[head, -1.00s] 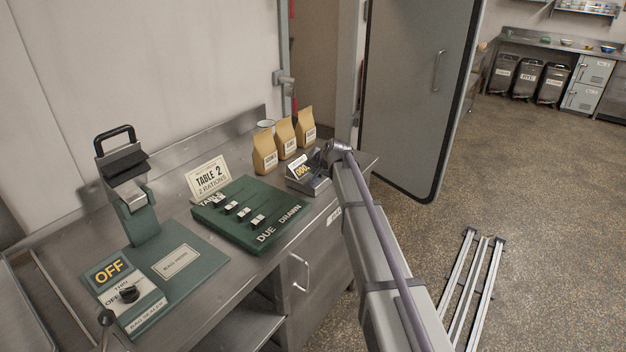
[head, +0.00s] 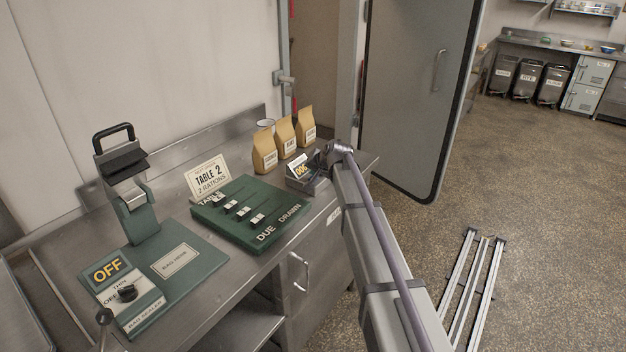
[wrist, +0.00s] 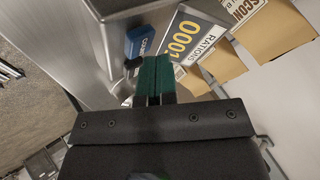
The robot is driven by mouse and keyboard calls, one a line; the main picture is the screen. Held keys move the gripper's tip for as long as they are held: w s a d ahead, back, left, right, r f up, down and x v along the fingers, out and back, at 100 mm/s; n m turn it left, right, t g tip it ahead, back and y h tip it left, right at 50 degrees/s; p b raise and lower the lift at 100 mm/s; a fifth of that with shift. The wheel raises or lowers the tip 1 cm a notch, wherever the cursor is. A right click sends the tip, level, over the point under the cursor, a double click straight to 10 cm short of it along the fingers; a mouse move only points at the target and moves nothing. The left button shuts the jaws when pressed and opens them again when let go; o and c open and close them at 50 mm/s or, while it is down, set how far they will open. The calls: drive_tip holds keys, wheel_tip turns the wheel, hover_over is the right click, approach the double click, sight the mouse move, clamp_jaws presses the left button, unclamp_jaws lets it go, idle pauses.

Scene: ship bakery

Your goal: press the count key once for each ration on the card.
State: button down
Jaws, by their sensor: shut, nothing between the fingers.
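The card (head: 208,177) stands at the back of the counter in the head view and reads "TABLE 2, 2 RATIONS". The counting device (head: 297,172) sits at the counter's right end, partly behind my arm. In the wrist view its display (wrist: 181,39) appears to read 0001 above the word RATIONS. The blue count key (wrist: 141,38) is beside that display. My gripper (wrist: 153,64) has its green fingers together and empty, with the tips close to the key. I cannot tell whether they touch it. The head view hides the fingertips.
Paper bags (head: 285,137) stand behind the device. A green board (head: 247,214) with sliders lies left of it, under the card. A bag sealer (head: 138,215) marked OFF stands further left. A grey door (head: 415,90) is to the right of the counter.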

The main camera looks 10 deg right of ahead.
drive_tip(key=shift+f+b, duration=0.45)
drive_tip(key=shift+b, duration=0.05)
idle(0.4)
drive_tip(key=shift+r+p, duration=0.9)
wheel_tip(320, 180, up, 5)
drive_tip(key=p, duration=0.5)
idle(0.5)
